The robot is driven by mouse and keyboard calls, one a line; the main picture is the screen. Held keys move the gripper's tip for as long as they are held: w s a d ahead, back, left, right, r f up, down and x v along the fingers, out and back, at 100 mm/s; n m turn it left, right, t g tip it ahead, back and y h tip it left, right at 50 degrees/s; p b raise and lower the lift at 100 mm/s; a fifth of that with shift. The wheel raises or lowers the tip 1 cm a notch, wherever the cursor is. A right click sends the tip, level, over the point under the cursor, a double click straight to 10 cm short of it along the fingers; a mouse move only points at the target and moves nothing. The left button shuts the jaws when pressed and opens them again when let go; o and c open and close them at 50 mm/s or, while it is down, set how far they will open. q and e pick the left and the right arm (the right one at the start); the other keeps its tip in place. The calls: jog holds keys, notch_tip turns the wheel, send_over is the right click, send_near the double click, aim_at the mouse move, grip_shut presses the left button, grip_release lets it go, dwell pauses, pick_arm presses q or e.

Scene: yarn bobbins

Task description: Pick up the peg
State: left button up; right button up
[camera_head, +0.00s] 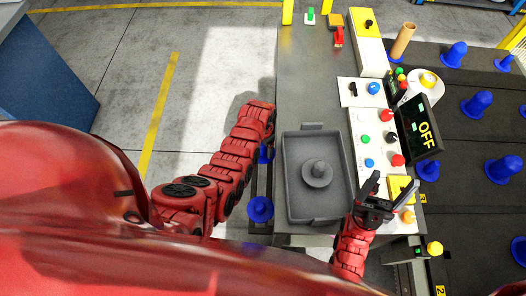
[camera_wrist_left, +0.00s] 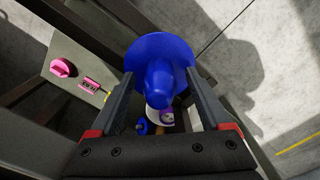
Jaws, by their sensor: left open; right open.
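In the left wrist view a blue peg (camera_wrist_left: 172,62) with a wide round flange shows between the fingers of my left gripper (camera_wrist_left: 159,74). The fingers are spread apart, one on each side of it; I cannot tell whether they touch it. In the head view the red left arm hides this gripper. Blue peg parts (camera_head: 260,208) show at the left side of the grey table, below that arm. My right gripper (camera_head: 372,190) is open and empty above the table's right side, beside the grey tray.
The grey tray (camera_head: 291,205) holds a grey round piece (camera_head: 318,173). A button panel (camera_head: 365,130) and a display reading OFF (camera_head: 418,126) stand at right. More blue pegs (camera_head: 477,102) stand on the dark surface (camera_head: 455,140). Open floor lies left of the table.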

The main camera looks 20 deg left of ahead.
pick_arm(q)
grip_shut()
dwell(0.3)
jog(key=shift+r, duration=0.15)
jog(key=shift+r+p, duration=0.3)
jog(key=r+p, duration=0.2)
jog(key=r, duration=0.1)
jog(key=shift+s+r+p, duration=0.2)
jog(key=shift+s+p, duration=0.05)
jog(key=shift+p, duration=0.15)
jog(key=s+p, duration=0.7)
jog(key=s, duration=0.8)
jog(key=shift+s+r, duration=0.25)
jog(key=shift+r, duration=0.15)
